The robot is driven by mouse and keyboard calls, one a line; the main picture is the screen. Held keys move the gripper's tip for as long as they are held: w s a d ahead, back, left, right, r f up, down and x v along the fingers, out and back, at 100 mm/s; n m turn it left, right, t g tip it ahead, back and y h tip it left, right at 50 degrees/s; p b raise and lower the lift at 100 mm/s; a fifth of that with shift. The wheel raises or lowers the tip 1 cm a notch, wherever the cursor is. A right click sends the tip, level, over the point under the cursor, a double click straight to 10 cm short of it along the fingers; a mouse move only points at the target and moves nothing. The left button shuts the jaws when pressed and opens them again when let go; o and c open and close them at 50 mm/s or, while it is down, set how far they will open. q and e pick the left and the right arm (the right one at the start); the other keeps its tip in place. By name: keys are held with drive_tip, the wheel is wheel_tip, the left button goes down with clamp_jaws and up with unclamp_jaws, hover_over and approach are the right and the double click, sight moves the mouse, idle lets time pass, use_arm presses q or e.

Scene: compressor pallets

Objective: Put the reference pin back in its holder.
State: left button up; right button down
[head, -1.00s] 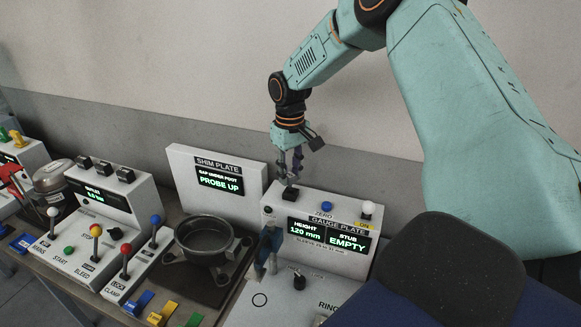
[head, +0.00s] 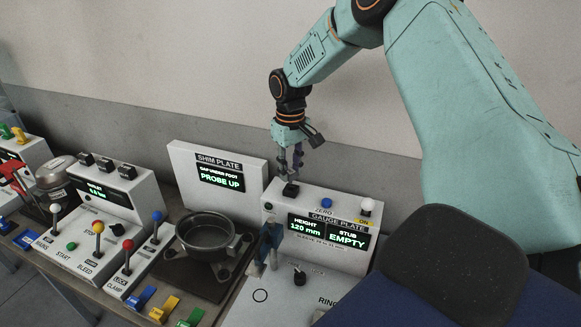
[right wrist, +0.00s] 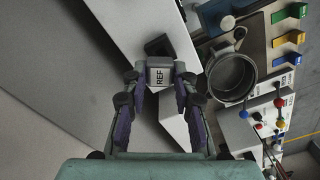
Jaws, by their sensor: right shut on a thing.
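My right gripper (head: 291,174) points down over the back left top of the gauge plate box (head: 318,208). In the right wrist view my right gripper (right wrist: 160,82) is shut on the reference pin (right wrist: 160,76), a grey block marked REF. A black block, which looks like the holder (head: 290,189), sits on the box top just under the fingertips. The black block (right wrist: 158,45) also shows right beside the pin in the wrist view. I cannot tell whether the pin is seated in it or just above it. My left gripper is not in view.
The gauge screen (head: 325,233) reads HEIGHT 120 mm and STUB EMPTY. The shim plate panel (head: 218,200) and a round dark pan (head: 205,235) are to the left.

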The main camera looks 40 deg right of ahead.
drive_tip(key=shift+s+a+r, duration=0.1)
drive_tip(key=shift+w, duration=0.25)
drive_tip(key=shift+s+p, duration=0.4)
drive_tip(key=shift+p, duration=0.1)
drive_tip(key=shift+w, duration=0.25)
drive_tip(key=shift+s, duration=0.15)
